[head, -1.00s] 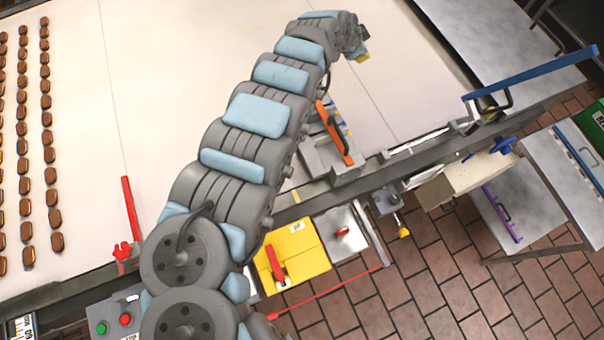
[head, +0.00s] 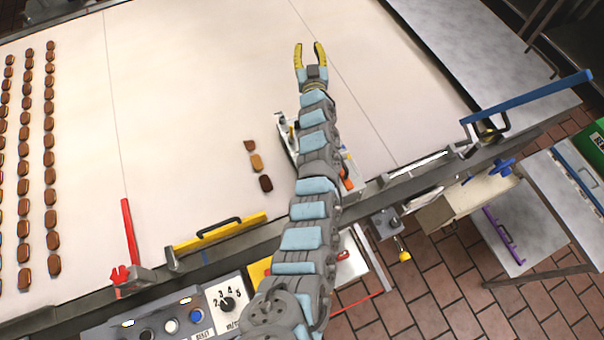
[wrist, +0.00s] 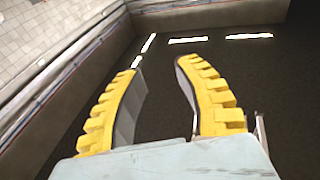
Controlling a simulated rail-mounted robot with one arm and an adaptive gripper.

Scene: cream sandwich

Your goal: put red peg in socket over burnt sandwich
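My gripper (head: 310,52) is at the far end of my outstretched arm, above the pale belt. Its yellow fingers are spread with nothing between them; the open fingers also show in the wrist view (wrist: 160,92). Three loose sandwiches lie on the belt left of my arm: a brown one (head: 250,146), a lighter tan one (head: 256,162) and a dark brown one (head: 266,184), the darkest. A grey and white fixture (head: 286,136) is partly hidden behind my arm. I cannot make out a red peg or a socket for certain.
Rows of sandwiches (head: 51,160) lie at the belt's left. A red lever (head: 131,232), a yellow bar with a black handle (head: 220,233) and a blue bar (head: 530,97) stand along the near edge. A control panel (head: 190,318) is at the bottom. The belt's middle is largely clear.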

